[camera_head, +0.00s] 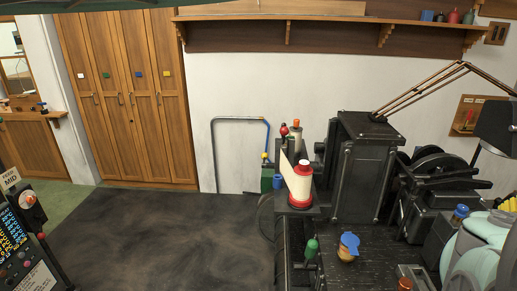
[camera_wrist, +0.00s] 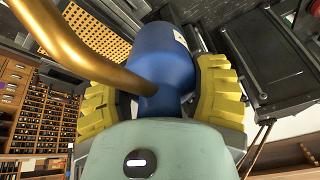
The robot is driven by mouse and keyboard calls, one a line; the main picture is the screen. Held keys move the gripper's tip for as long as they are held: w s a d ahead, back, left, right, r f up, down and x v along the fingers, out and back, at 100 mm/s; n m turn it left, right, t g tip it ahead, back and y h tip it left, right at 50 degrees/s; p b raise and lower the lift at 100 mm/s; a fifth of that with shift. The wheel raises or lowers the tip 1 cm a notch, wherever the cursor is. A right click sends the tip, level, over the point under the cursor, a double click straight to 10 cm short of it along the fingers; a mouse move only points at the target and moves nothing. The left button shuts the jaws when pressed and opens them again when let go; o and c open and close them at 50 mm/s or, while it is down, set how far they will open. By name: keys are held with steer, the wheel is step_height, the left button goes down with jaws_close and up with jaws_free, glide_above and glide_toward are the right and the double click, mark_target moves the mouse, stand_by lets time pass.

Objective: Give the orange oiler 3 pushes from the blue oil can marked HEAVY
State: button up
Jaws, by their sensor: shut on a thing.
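In the wrist view, my gripper (camera_wrist: 160,96) has its yellow ribbed fingers closed on both sides of a blue oil can (camera_wrist: 165,55). A brass spout (camera_wrist: 75,45) runs from the can's neck to the upper left. A small pale label shows at the can's far end, too small to read, so the HEAVY mark cannot be confirmed. In the head view, a small orange-topped fitting (camera_head: 296,122) on the machine may be the orange oiler. The can's spout tip is not seen at any oiler.
A red-topped cream spool (camera_head: 300,180), a green knob (camera_head: 311,247) and a small blue-and-yellow pot (camera_head: 348,246) stand around the black machine (camera_head: 368,165). A jointed lamp arm (camera_head: 425,90) reaches over the right side. The dark floor mat (camera_head: 170,235) is clear.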

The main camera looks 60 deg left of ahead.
steer(key=s+a+f+n+g+y+p, duration=0.1)
steer(key=s+a+f+n+y, duration=0.1)
steer(key=s+a+f+n, duration=0.45)
steer(key=s+a+f+n+g+y+p, duration=0.1)
steer(key=s+a+f, duration=0.35)
steer(key=f, duration=0.45)
steer(key=s+a+f+n+g+p, duration=0.1)
steer(key=s+a+n, duration=0.1)
steer(key=s+a, duration=0.3)
steer(key=s+a+f+n+g+y, duration=0.1)
steer(key=s+a, duration=0.4)
steer(key=s, duration=0.5)
steer(key=shift+s+a+f+n+p, duration=0.2)
steer(key=shift+f+n+p, duration=0.2)
steer(key=shift+f, duration=0.2)
steer(key=shift+f+b, duration=0.15)
steer(key=shift+b, duration=0.55)
step_height(320, 180, down, 6)
steer(key=b, duration=0.7)
